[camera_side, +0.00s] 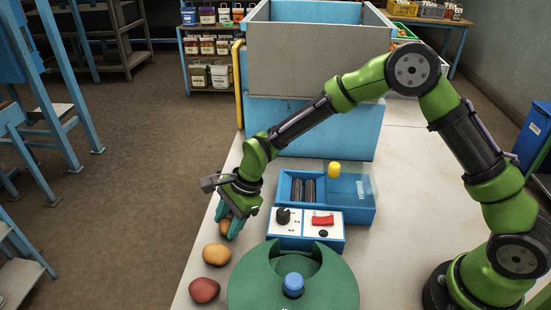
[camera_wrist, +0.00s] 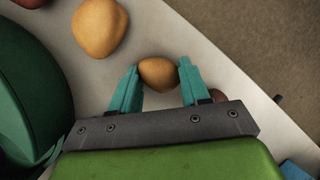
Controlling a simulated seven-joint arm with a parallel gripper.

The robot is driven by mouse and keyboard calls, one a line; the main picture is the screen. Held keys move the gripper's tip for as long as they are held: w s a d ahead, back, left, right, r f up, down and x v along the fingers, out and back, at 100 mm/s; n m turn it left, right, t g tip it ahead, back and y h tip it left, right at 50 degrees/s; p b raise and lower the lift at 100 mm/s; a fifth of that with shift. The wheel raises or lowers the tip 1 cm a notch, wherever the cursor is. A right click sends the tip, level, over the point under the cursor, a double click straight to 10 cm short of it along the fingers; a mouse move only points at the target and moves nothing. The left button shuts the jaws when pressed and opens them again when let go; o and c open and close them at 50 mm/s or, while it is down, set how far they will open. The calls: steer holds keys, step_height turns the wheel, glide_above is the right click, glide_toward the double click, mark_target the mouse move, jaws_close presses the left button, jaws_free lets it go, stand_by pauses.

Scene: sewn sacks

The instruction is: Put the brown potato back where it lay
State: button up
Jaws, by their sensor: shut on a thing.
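My gripper (camera_side: 229,221) is over the table's left edge strip, pointing down. It is shut on the brown potato (camera_side: 225,227), which shows between the teal fingers. In the wrist view my gripper (camera_wrist: 158,72) has one finger on each side of the brown potato (camera_wrist: 158,75). I cannot tell whether the potato touches the table. A yellow-tan potato (camera_side: 217,254) lies just in front of it and also shows in the wrist view (camera_wrist: 99,27). A red potato (camera_side: 204,290) lies nearer the camera. Part of another brownish thing (camera_wrist: 217,95) shows behind the right finger, mostly hidden.
A green round fixture (camera_side: 335,285) with a blue knob stands right of the potatoes. A control box (camera_side: 290,243) with a black knob and red switch, and a blue tray (camera_side: 368,208), are right of my gripper. A large grey-and-blue bin (camera_side: 320,60) stands behind. The table edge is close at left.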

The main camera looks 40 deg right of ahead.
steer(key=o, duration=1.1)
steer(key=s+d+r+n+t, duration=0.1)
steer(key=s+d+r+n, duration=0.15)
steer(key=d+r, duration=0.45)
steer(key=s+d+r+n, duration=0.1)
steer(key=s+d+r, duration=0.2)
steer(key=r, duration=0.7)
steer(key=s+d+r+n+t, duration=0.1)
steer(key=s+d+r+n, duration=0.1)
steer(key=s+d+n, duration=0.1)
steer(key=s+d+r+n+t+h, duration=0.1)
steer(key=s+d+r+n+t, duration=0.1)
steer(key=s, duration=0.6)
steer(key=s+d+r+n+t+h, duration=0.1)
steer(key=s+d+r+n, duration=0.1)
steer(key=s+d+n, duration=0.3)
steer(key=shift+s+d+r, duration=0.25)
steer(key=shift+s+d, duration=0.4)
steer(key=shift+d, duration=0.2)
